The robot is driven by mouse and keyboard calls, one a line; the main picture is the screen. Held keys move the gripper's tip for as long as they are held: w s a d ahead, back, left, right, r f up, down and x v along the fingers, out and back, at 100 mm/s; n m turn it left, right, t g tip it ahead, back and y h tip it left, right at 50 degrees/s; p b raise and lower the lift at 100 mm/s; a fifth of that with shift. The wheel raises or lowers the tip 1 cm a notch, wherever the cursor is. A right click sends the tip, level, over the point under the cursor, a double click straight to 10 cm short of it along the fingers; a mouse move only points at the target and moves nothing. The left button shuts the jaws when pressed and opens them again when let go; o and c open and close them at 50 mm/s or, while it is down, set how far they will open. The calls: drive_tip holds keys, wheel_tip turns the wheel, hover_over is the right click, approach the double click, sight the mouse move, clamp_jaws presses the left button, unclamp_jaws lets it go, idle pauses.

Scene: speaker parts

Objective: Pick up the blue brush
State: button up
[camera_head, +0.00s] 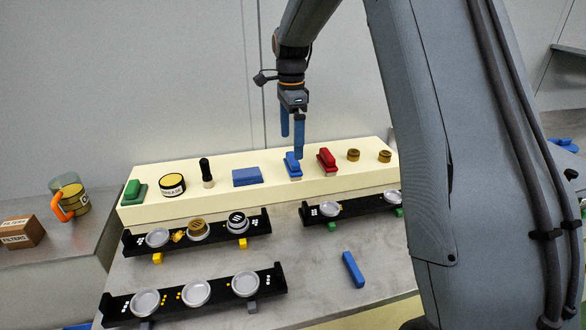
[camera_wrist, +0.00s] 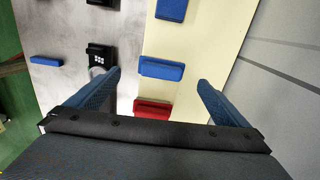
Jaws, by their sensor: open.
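The blue brush (camera_head: 292,164) stands on the cream shelf block, between a blue block and the red brush (camera_head: 326,159). In the wrist view the blue brush (camera_wrist: 161,68) lies between and just beyond the fingertips, with the red brush (camera_wrist: 153,107) nearer the palm and partly hidden by it. My gripper (camera_head: 292,147) is open and empty, with its blue fingers pointing down above the blue brush. In the head view one fingertip overlaps the brush's top. I cannot tell whether they touch. The wrist view shows my gripper (camera_wrist: 159,80) with its fingers wide apart.
The cream block (camera_head: 222,203) also holds a green brush (camera_head: 133,191), a grease tin (camera_head: 172,184), a black-handled tool (camera_head: 206,172), a blue block (camera_head: 247,177) and two brown rings (camera_head: 353,155). Black racks with silver cups (camera_head: 196,293) and a blue bar (camera_head: 352,269) lie in front.

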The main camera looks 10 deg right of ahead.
drive_tip(key=shift+w+f, duration=0.1)
drive_tip(key=shift+w, duration=0.15)
drive_tip(key=shift+f, duration=0.3)
drive_tip(key=shift+d+f+p, duration=0.15)
drive_tip(key=shift+f+p, duration=0.55)
drive_tip(key=shift+f, duration=1.05)
drive_tip(key=shift+d+f+p, duration=0.1)
drive_tip(key=shift+f+p, duration=0.6)
drive_tip(key=shift+f, duration=1.05)
drive_tip(key=c, duration=1.3)
drive_tip(key=shift+o, duration=0.2)
wheel_tip(320, 180, up, 10)
drive_tip(key=b, duration=0.2)
drive_tip(key=shift+r+b, duration=0.1)
drive_tip(key=shift+b, duration=0.2)
